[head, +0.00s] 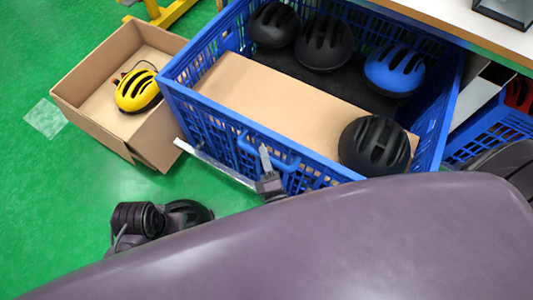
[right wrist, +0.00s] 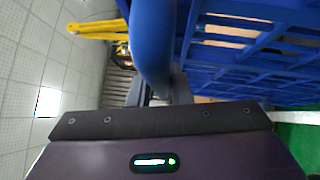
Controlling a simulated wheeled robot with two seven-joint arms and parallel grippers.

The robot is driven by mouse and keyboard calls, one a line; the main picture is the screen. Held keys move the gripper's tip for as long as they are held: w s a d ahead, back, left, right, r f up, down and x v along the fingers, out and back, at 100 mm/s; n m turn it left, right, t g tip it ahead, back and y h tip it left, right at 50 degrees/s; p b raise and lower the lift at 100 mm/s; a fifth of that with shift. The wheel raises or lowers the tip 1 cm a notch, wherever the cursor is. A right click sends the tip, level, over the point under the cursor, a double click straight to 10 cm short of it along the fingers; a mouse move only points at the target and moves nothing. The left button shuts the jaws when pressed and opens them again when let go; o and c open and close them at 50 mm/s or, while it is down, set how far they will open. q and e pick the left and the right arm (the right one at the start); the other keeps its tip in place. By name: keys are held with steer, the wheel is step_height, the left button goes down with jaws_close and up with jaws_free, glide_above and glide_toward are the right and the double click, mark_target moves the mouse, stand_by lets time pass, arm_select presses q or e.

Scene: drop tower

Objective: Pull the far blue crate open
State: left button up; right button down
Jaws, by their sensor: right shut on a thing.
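The far blue crate (head: 205,118) stands well out from the worktop (head: 480,25), with its inside largely in view. It holds a brown cardboard piece (head: 265,95), black helmets (head: 323,43) and a blue helmet (head: 394,70). A blue bar handle (head: 283,148) sits on its front wall. My right gripper (head: 268,172) is at this handle. In the right wrist view the handle (right wrist: 152,45) runs down between the fingers, and the gripper is shut on it. My arm hides part of the crate's near right side.
An open cardboard box (head: 95,80) with a yellow helmet (head: 138,91) stands close to the crate's left side. Another blue crate (head: 495,130) is at the right under the worktop. Green floor (head: 50,200) is clear at the left. A yellow stand (head: 165,12) is at the back.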

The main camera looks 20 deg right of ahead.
steer(key=c, duration=1.3)
jaws_free()
steer(key=shift+s, duration=0.1)
steer(key=s, duration=0.5)
steer(key=s+f, duration=0.1)
steer(key=s, duration=0.1)
steer(key=shift+s+a, duration=0.25)
steer(key=shift+s, duration=0.05)
steer(key=shift+f, duration=0.1)
